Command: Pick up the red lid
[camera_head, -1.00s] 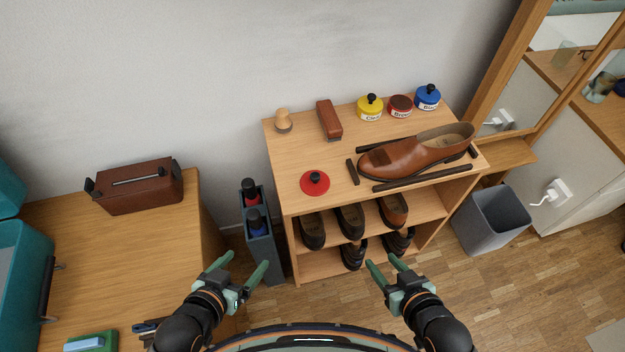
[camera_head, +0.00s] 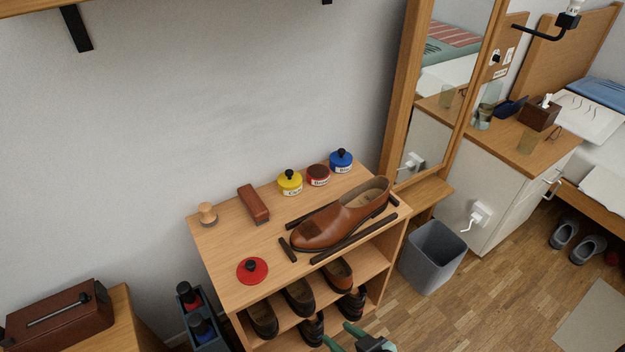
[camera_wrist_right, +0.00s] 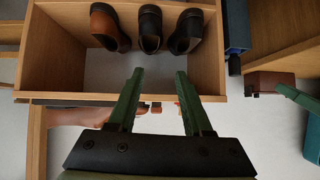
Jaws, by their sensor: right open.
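The red lid (camera_head: 252,271) is a flat disc with a black knob. It lies on the top of the wooden shoe rack (camera_head: 222,243), near its front left corner. My right gripper (camera_head: 340,338) shows at the bottom edge of the head view, below and to the right of the lid, in front of the rack. In the right wrist view its two green fingers (camera_wrist_right: 158,85) are apart with nothing between them, in front of the rack's shelf of shoes. The lid cannot be made out in the wrist view. My left gripper is out of the head view.
A brown shoe (camera_head: 340,216) lies between dark strips on the rack top. A brush (camera_head: 253,203), yellow tin (camera_head: 290,183), open red tin (camera_head: 318,175) and blue tin (camera_head: 341,161) stand behind. A bottle holder (camera_head: 205,320) stands left of the rack, a grey bin (camera_head: 433,256) right.

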